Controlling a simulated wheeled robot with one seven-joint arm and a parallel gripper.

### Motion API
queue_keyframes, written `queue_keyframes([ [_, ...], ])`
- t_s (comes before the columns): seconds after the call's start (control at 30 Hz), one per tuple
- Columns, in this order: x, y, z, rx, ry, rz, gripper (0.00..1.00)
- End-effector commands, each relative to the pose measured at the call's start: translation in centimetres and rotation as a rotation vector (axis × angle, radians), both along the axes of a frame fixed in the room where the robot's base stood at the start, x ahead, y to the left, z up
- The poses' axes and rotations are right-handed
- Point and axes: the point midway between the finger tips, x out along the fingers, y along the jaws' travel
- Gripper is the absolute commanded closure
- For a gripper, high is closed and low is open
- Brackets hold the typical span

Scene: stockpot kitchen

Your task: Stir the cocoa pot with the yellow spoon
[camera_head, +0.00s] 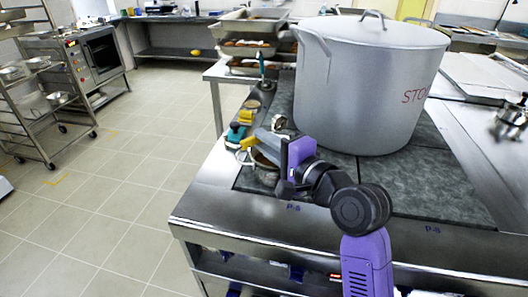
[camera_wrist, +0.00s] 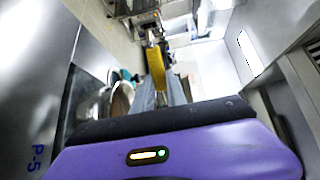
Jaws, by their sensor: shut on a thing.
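My gripper (camera_head: 257,141) is over the left end of the dark stove top, beside the big stockpot. It is shut on the yellow spoon (camera_head: 247,143), whose yellow part shows at the jaws. In the wrist view the yellow spoon (camera_wrist: 157,68) stands out between the grey fingers (camera_wrist: 160,93). A small metal pot (camera_head: 266,178) with brown contents, apparently the cocoa pot, sits just below my gripper, partly hidden by it. The pot also shows left of the fingers in the wrist view (camera_wrist: 95,108). I cannot tell whether the spoon's lower end is in the pot.
A large lidded stockpot (camera_head: 365,90) fills the middle of the stove (camera_head: 430,185). Teal and yellow items (camera_head: 237,131) and a small jar (camera_head: 279,122) stand close behind my gripper. Stacked trays (camera_head: 250,45) are further back. A wheeled rack (camera_head: 45,95) stands left; the tiled floor between is clear.

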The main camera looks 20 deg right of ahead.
Motion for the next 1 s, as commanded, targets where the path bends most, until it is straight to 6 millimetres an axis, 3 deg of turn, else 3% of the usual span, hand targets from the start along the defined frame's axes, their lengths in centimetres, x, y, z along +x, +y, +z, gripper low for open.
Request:
queue_keyframes([
  [0.03, 0.0, 0.0, -0.7, 0.004, -0.016, 0.0, 1.0],
  [1.0, -0.5, -0.1, -2.0, 0.083, -0.322, 0.0, 1.0],
])
